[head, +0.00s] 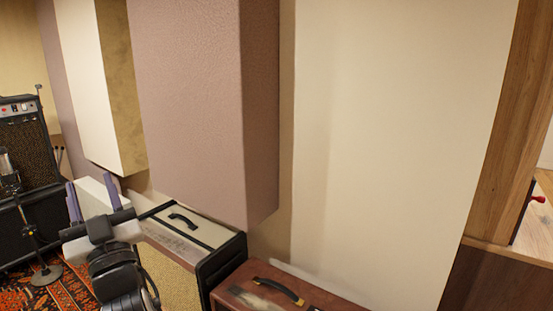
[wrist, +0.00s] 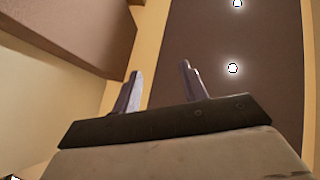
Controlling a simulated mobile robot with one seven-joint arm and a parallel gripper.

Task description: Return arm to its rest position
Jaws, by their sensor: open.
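My gripper (head: 92,198) is at the lower left of the head view, raised with its two purple-grey fingers pointing up. The fingers stand apart with nothing between them. In the wrist view my gripper (wrist: 158,88) also shows open and empty, against the brown ceiling panel. My arm comes up from the bottom edge of the head view, in front of a cream-topped amp.
The cream-topped amp (head: 188,232) and a red-brown amp (head: 270,290) stand below wall panels, one of them mauve (head: 195,100). A black amp stack (head: 25,150) and a microphone stand (head: 38,240) are at left. A patterned rug (head: 75,285) lies there.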

